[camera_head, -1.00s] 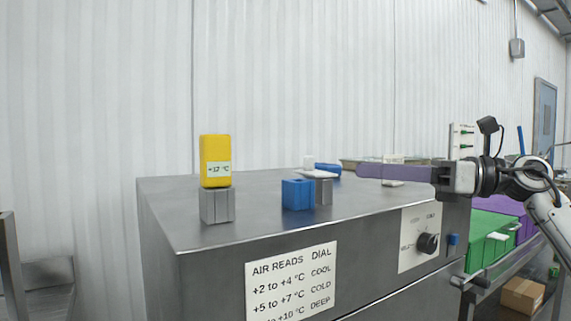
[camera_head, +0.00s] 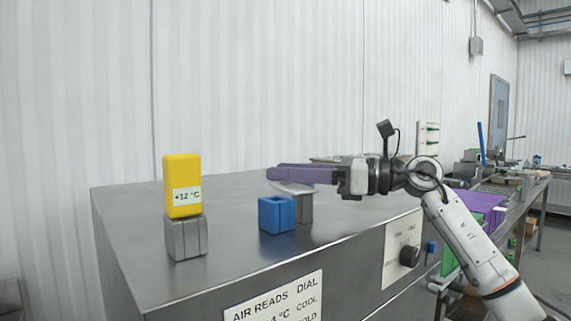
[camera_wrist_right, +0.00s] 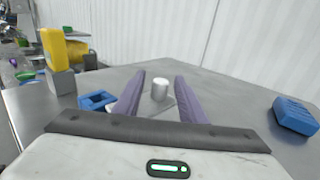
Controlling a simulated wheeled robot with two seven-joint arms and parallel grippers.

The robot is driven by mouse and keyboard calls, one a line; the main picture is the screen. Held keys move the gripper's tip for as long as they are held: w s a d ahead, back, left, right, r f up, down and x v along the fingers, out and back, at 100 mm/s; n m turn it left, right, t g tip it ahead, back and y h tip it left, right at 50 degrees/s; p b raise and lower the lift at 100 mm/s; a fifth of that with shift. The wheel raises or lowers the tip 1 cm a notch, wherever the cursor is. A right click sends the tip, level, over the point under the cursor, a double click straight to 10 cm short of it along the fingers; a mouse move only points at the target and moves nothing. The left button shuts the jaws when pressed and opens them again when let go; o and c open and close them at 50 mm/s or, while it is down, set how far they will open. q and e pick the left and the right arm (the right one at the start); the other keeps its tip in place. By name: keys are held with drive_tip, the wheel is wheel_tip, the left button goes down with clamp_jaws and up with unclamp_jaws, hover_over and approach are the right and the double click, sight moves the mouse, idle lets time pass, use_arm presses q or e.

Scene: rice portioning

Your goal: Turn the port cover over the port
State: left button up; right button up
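The port cover appears to be the light flat plate (camera_head: 292,188) on a grey post (camera_head: 306,208) on the steel cabinet top. In the right wrist view, a white upright knob (camera_wrist_right: 160,90) stands with a grey plate (camera_wrist_right: 158,109) below it. My right gripper (camera_head: 275,173) has purple fingers reaching over the plate from the right. In the right wrist view, the fingers (camera_wrist_right: 161,92) are apart, one each side of the knob, with gaps. A blue hollow block (camera_head: 277,214) stands beside the post. Which opening is the port is unclear. My left gripper is out of view.
A yellow +12 °C reader (camera_head: 182,185) stands on a grey block (camera_head: 186,238) at the left of the cabinet top (camera_head: 225,278). A blue block (camera_wrist_right: 294,115) lies right in the wrist view. A dial (camera_head: 409,256) is on the cabinet front.

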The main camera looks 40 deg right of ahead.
drive_tip(key=shift+w+a, duration=0.2)
drive_tip(key=shift+w, duration=0.1)
